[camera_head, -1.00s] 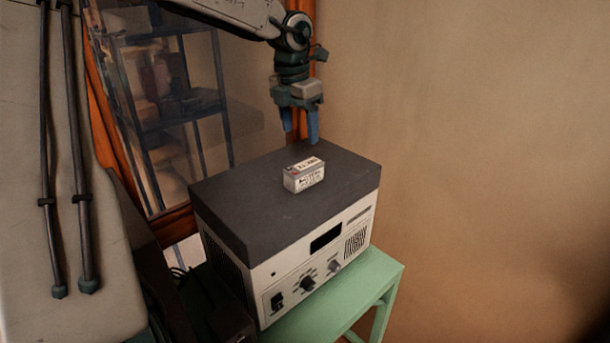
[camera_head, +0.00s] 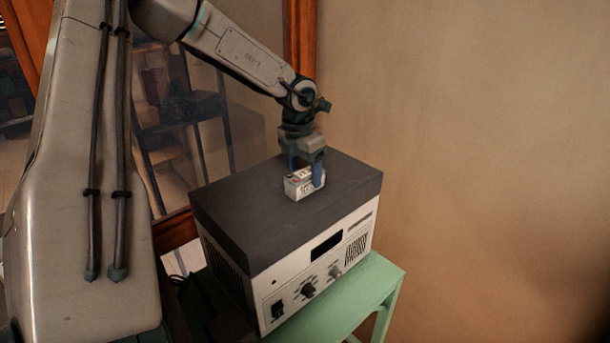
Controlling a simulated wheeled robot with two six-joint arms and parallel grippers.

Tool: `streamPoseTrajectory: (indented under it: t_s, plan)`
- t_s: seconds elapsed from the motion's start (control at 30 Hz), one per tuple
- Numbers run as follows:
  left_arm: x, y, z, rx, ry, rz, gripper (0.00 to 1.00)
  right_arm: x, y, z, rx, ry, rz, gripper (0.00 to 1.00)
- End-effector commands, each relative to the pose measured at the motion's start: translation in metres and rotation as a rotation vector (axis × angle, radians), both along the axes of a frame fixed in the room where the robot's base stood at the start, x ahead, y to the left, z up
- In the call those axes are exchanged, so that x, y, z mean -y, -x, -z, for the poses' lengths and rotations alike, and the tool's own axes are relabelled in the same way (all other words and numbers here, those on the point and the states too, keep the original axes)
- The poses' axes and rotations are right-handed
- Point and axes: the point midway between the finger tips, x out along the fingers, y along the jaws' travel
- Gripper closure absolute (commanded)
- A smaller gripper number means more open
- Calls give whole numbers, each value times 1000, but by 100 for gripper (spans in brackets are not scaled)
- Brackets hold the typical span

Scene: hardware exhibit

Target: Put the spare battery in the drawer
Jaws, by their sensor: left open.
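The spare battery (camera_head: 299,188), a small pale block with printed labels, sits on the dark top of a boxy instrument. My left gripper (camera_head: 306,176) points down over it with its blue fingers open. One finger is in front of the battery's right part, and the other is at its back left. I cannot tell whether the fingers touch it. No drawer is in view. My right gripper is not in view.
The instrument (camera_head: 319,261) has a cream front with knobs and a dark display, and stands on a green table (camera_head: 370,284). A plain wall is at the right. A dark shelf rack (camera_head: 190,110) shows behind glass at the left.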

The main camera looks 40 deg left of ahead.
Motion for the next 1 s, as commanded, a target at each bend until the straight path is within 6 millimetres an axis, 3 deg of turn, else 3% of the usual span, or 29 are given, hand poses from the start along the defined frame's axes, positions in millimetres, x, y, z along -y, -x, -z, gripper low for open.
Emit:
streamPoseTrajectory:
  t_s: [0.03,0.2,0.5,0.83,1.0]
  plan:
    - [0,0,3,-5,1,0,35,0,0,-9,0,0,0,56]
    - [0,-2,20,-1,1,-1,35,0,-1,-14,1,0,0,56]
    - [0,-3,24,1,0,-1,35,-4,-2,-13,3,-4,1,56]
    - [0,-3,24,1,0,-1,100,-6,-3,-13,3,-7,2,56]
    - [0,-3,23,2,-1,-1,100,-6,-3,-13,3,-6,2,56]
